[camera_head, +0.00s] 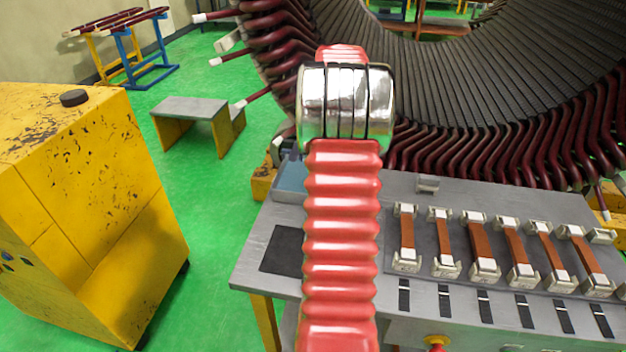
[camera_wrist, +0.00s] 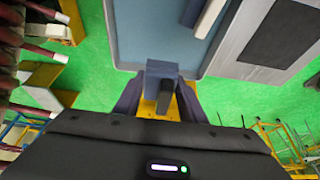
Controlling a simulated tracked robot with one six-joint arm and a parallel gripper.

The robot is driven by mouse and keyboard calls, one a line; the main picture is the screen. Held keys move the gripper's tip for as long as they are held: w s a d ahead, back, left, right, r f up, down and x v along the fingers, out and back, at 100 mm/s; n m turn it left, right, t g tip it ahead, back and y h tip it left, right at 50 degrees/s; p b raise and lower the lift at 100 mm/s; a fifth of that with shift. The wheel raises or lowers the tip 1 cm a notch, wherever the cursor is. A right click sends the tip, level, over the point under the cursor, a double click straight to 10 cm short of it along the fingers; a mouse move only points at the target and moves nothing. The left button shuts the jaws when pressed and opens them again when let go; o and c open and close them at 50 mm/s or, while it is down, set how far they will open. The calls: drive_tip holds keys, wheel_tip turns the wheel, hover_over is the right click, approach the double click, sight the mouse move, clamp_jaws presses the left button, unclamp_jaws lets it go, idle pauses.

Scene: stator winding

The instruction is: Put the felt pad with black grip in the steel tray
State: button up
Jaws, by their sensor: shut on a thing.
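In the wrist view my gripper (camera_wrist: 158,97) is shut on a felt pad (camera_wrist: 160,67), a grey-blue block with a black grip (camera_wrist: 164,99) between the dark fingers. The pad overlaps the near rim of the steel tray in this view; I cannot tell its height above it. The steel tray (camera_wrist: 142,40) has a blue-grey floor and a thin rim. A dark bar and a pale bar lie across its upper part. In the head view the tray (camera_head: 290,183) shows at the table's far left corner. My red arm hides the gripper and pad there.
The grey workbench (camera_head: 258,240) holds a black mat (camera_head: 284,250) and a row of copper bars in clamps (camera_head: 475,240). The large stator (camera_head: 480,80) stands behind it. A yellow cabinet (camera_head: 90,220) is at left, with green floor between.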

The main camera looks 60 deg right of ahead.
hover_over(295, 181)
drive_tip(key=s, duration=0.1)
drive_tip(key=shift+d+f, duration=0.2)
drive_tip(key=shift+f, duration=0.9)
drive_tip(key=shift+d+f, duration=0.15)
drive_tip(key=shift+f, duration=0.95)
drive_tip(key=shift+s+f, duration=0.1)
drive_tip(key=shift+f, duration=2.4)
drive_tip(key=o, duration=1.2)
drive_tip(key=shift+r, duration=0.1)
drive_tip(key=v, duration=1.1)
drive_tip(key=shift+s+d+r, duration=0.1)
drive_tip(key=shift+s+r, duration=0.15)
drive_tip(key=shift+r, duration=0.1)
